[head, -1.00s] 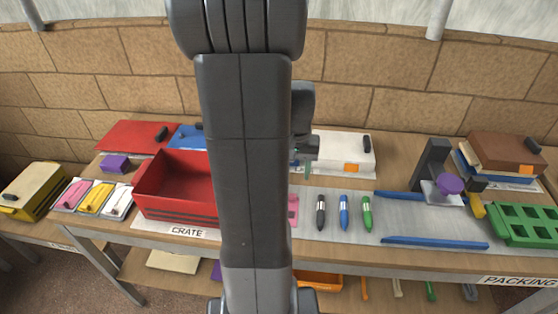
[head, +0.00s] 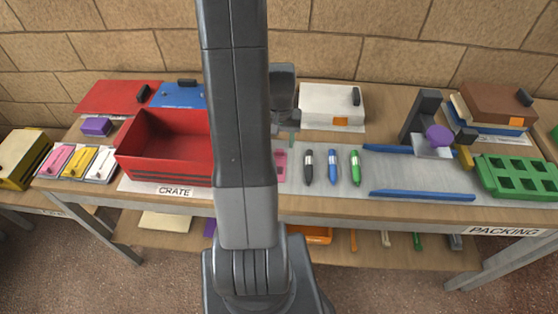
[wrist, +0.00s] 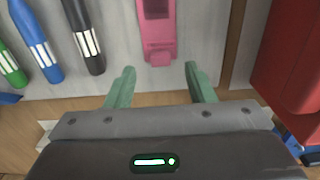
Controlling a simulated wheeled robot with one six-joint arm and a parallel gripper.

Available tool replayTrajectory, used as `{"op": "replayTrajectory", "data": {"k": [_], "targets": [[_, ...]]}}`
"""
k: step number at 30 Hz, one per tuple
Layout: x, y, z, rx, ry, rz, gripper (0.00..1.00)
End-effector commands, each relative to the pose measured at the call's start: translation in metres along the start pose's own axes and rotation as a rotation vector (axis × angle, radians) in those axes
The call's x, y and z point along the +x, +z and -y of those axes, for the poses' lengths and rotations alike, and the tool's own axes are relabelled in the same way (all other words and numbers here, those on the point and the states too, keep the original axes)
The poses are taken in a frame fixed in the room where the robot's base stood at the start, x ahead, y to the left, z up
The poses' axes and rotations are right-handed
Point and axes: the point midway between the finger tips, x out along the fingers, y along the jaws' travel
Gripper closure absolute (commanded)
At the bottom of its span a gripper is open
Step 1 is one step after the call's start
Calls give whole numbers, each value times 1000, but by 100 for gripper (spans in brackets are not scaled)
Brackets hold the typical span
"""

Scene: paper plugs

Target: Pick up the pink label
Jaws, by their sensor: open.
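A flat pink piece (wrist: 158,30) with a dark patch lies on the grey mat in the wrist view. It looks like the pink label; in the head view its visible part (head: 281,166) shows beside my arm, left of the black marker. My gripper (wrist: 161,78) is open and empty. Its two green fingers are apart, with the pink piece's near end just beyond the gap between them, not gripped. In the head view my gripper (head: 288,139) is partly hidden behind my arm. Another pink piece (head: 55,160) lies far left beside yellow and white ones.
Black (head: 308,167), blue (head: 332,167) and green (head: 355,167) markers lie right of the pink piece. A red crate (head: 165,170) stands left. A white box (head: 325,105) is behind. Blue rails (head: 420,196) and a green tray (head: 515,180) are at right.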

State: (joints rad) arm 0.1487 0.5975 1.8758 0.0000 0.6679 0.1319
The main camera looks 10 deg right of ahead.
Motion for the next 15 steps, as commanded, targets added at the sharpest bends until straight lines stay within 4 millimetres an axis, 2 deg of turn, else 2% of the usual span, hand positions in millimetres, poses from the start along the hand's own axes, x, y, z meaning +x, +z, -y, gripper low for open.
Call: {"op": "replayTrajectory", "data": {"k": [9,15], "targets": [[36,0,1,0,0,3,51],[42,0,1,0,0,0,51]]}}
